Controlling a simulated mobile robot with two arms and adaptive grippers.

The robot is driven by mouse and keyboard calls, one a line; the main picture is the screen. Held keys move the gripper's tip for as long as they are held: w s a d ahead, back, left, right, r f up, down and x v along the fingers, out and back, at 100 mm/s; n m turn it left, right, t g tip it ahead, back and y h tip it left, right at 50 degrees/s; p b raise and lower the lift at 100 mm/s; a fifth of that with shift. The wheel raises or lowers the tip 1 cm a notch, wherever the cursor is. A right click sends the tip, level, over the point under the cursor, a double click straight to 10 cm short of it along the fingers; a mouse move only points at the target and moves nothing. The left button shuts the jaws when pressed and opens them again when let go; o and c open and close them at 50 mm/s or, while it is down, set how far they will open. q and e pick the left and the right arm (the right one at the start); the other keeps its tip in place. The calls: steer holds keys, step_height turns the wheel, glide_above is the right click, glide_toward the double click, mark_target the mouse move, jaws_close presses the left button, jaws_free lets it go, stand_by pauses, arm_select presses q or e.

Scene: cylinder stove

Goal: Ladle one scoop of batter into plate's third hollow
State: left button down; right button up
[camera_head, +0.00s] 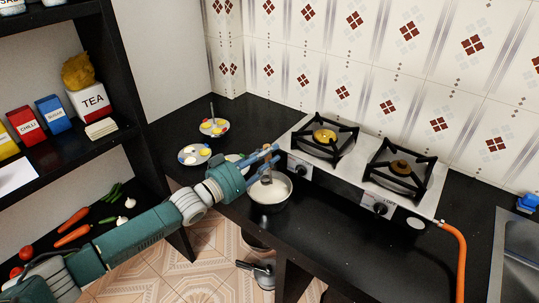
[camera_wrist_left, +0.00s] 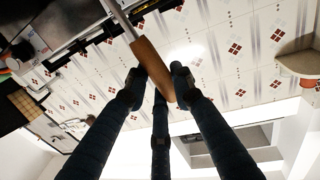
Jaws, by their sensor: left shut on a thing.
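My left gripper (camera_head: 270,155) is shut on the wooden handle (camera_wrist_left: 152,70) of the ladle. The ladle's metal shaft (camera_wrist_left: 118,18) runs out of the top of the left wrist view. In the head view the gripper is over the back of a bowl of pale batter (camera_head: 272,193) on the black counter. A small part of the ladle shows at the bowl's back; its scoop cannot be made out. A plate with hollows (camera_head: 194,155) lies left of the gripper, with coloured spots in it. My right gripper is not in view.
A second dish (camera_head: 214,128) with coloured contents and an upright utensil stands behind the plate. Another dish (camera_head: 236,159) is partly hidden by my gripper. The two-burner stove (camera_head: 350,165) stands to the right. A shelf (camera_head: 70,155) with boxes is at left.

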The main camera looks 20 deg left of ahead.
arm_select(q)
steer(key=b, duration=0.3)
glide_above(266, 180)
steer(key=s+d, duration=0.1)
steer(key=s, duration=0.1)
steer(key=f, duration=0.5)
steer(key=shift+w+d, duration=0.15)
steer(key=shift+w, duration=0.05)
steer(key=shift+f+b, duration=0.35)
steer(key=shift+b, duration=0.05)
steer(key=shift+f, duration=0.1)
